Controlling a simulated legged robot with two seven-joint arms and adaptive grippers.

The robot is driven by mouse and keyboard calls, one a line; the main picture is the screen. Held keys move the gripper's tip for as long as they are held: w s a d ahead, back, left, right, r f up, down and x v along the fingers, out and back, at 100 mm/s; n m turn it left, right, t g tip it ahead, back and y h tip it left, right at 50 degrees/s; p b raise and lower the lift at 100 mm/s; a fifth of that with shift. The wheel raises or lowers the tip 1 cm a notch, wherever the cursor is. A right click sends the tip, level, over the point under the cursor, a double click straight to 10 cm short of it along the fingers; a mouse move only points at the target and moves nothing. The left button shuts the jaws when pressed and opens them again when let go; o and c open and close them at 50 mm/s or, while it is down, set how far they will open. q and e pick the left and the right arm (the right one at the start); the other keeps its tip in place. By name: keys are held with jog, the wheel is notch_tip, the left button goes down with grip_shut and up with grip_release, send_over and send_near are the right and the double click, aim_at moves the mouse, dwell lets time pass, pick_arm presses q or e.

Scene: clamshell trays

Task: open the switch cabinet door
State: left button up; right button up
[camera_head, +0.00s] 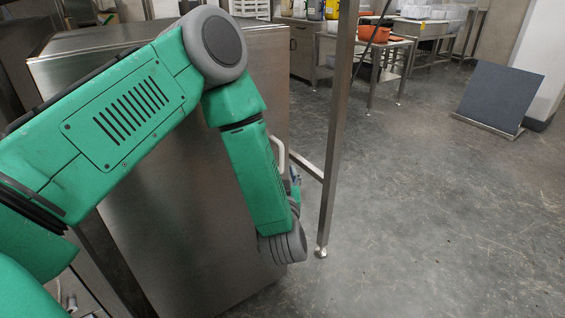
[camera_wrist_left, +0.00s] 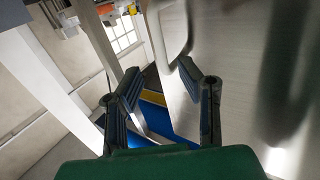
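The switch cabinet (camera_head: 185,215) is a brushed steel box filling the left and middle of the head view, and its door looks closed. A pale bar handle (camera_head: 279,150) shows near its right edge, partly behind my left forearm. In the left wrist view the curved handle (camera_wrist_left: 153,38) is at the top, just beyond the fingertips. My left gripper (camera_wrist_left: 160,68) is open there, its two dark fingers apart with nothing visibly held. In the head view my left gripper (camera_head: 295,184) is mostly hidden behind my wrist, just below the handle. My right gripper is in neither view.
A thin steel post (camera_head: 333,150) stands close to the right of my left wrist, with a low crossbar (camera_head: 307,166) joined to it. Open grey floor (camera_head: 430,210) lies to the right. A dark tilted panel (camera_head: 500,97) and steel tables (camera_head: 385,60) are farther back.

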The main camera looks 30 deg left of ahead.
aim_at(282, 159)
pick_arm(q)
jog(key=b+x, duration=0.1)
jog(key=x, duration=0.6)
jog(key=shift+w+a+b, duration=0.1)
jog(key=shift+b, duration=0.2)
grip_shut()
